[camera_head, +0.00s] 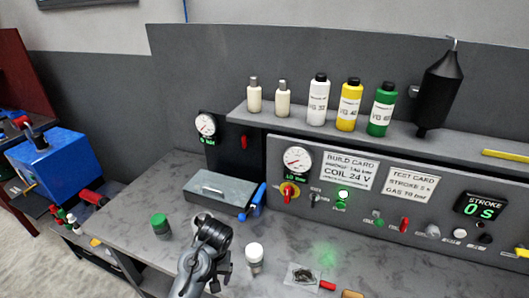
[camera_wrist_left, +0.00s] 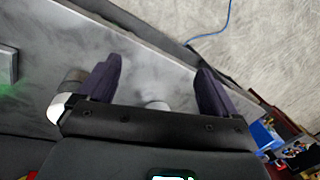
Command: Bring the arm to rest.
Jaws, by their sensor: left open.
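My left gripper (camera_wrist_left: 158,82) shows in the left wrist view, with its two dark purple fingers wide apart. A whitish round thing (camera_wrist_left: 156,105) shows between the fingers, mostly hidden by the gripper body; I cannot tell whether it touches. A grey and white part (camera_wrist_left: 62,108) lies beside the left finger, partly hidden. My right gripper is in neither view.
The marbled bench (camera_head: 140,190) holds a green-capped jar (camera_head: 160,225), a white-capped jar (camera_head: 254,257), a grey lidded box (camera_head: 222,190) and a small bag (camera_head: 301,275). Several bottles stand on the shelf (camera_head: 300,122) above a gauge panel. A blue box (camera_head: 55,165) sits at left.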

